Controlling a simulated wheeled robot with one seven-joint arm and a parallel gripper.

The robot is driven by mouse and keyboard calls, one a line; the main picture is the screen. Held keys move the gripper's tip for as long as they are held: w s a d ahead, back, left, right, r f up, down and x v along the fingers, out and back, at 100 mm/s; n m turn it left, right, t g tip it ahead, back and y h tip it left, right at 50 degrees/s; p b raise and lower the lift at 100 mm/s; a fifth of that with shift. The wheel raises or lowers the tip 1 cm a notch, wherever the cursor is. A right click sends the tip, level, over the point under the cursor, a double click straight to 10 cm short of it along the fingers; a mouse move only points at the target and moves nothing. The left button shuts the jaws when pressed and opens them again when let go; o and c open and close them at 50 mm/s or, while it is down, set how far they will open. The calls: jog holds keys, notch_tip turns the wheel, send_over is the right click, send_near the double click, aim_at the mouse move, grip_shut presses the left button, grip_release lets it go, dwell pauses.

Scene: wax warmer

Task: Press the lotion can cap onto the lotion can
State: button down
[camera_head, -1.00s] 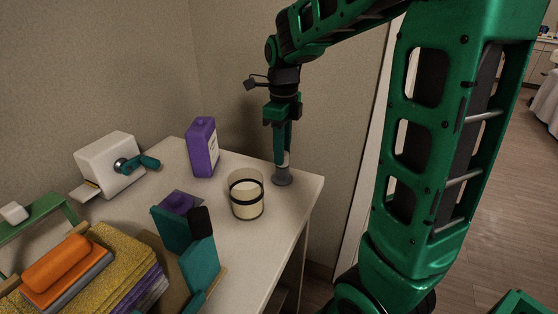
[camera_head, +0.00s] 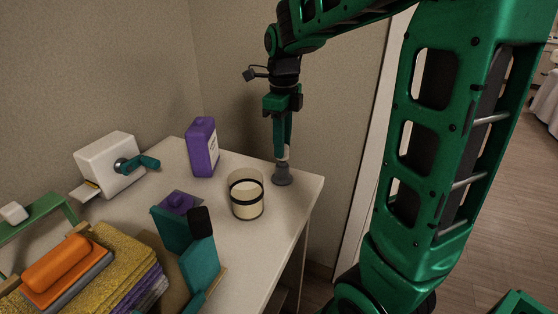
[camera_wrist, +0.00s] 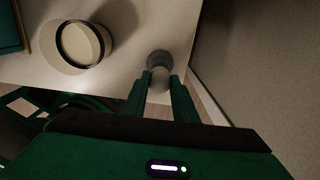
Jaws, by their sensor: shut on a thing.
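My gripper (camera_head: 283,150) points down at the back right corner of the table, its fingers shut on a small pale rounded piece (camera_wrist: 159,80), which looks like the lotion can cap. Directly below it stands a grey, flared piece (camera_head: 282,177) on the tabletop, which looks like the lotion can; it also shows as a dark grey round shape (camera_wrist: 160,58) just beyond the fingertips in the wrist view. The pale piece and the grey piece line up and look in contact, but I cannot tell whether the cap is fully seated. The fingers partly hide the pale piece.
A purple bottle (camera_head: 202,147) is farther back. The table's right edge (camera_head: 306,215) and the wall are close.

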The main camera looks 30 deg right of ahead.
jog(key=shift+r, duration=1.5)
jog(key=shift+r, duration=0.1)
jog(key=shift+r, duration=4.9)
jog(key=shift+m, duration=0.9)
jog(key=shift+w+a, duration=8.15)
jog(key=shift+w, duration=0.15)
jog(key=shift+w+a, duration=0.1)
jog(key=shift+f, duration=1.45)
jog(key=shift+f, duration=0.15)
jog(key=shift+f, duration=0.25)
